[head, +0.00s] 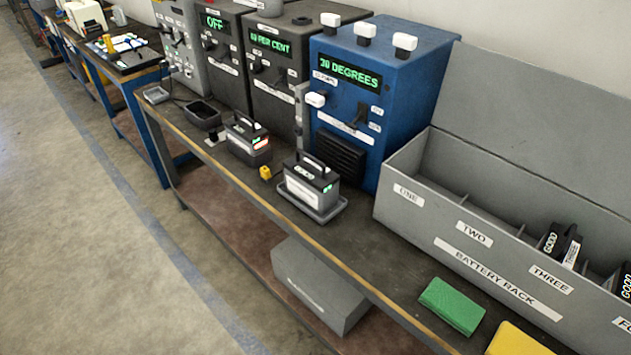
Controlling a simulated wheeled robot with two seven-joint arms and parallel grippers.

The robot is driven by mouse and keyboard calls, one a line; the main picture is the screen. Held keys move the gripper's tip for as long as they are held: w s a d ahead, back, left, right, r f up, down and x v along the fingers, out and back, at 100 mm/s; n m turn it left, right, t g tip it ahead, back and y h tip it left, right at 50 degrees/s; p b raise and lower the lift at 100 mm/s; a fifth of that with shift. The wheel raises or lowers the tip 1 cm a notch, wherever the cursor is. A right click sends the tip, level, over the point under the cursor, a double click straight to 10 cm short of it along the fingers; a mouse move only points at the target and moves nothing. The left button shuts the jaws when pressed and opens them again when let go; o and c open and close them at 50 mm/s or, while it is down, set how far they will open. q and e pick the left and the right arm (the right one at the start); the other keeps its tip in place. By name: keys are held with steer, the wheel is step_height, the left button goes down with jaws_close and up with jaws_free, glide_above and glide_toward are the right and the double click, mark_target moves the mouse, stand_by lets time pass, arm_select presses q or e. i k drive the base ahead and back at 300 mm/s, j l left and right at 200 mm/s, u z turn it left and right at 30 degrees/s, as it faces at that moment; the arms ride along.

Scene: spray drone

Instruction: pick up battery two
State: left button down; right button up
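Two batteries with carry handles stand on the workbench. The nearer one (311,186) is grey with a black top and a small green light, and sits upright in a grey tray (334,214). The farther one (248,143) is dark with a lit red and white patch, and stands in a dark cradle. Their labels are too small to read, so I cannot tell which is battery two. The battery rack (448,216) is at the right; its compartments marked ONE and TWO look empty as far as I can see. Neither of my grippers is in view.
A blue machine (385,85) reading "30 DEGREES" stands behind the nearer battery. A black battery (553,240) is in rack compartment THREE, and another (627,282) is at the right edge.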

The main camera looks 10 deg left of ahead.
mark_target(306, 179)
steer(key=i+j+z, duration=0.3)
steer(key=j, duration=0.95)
steer(key=j+z, duration=0.3)
steer(key=j, duration=0.9)
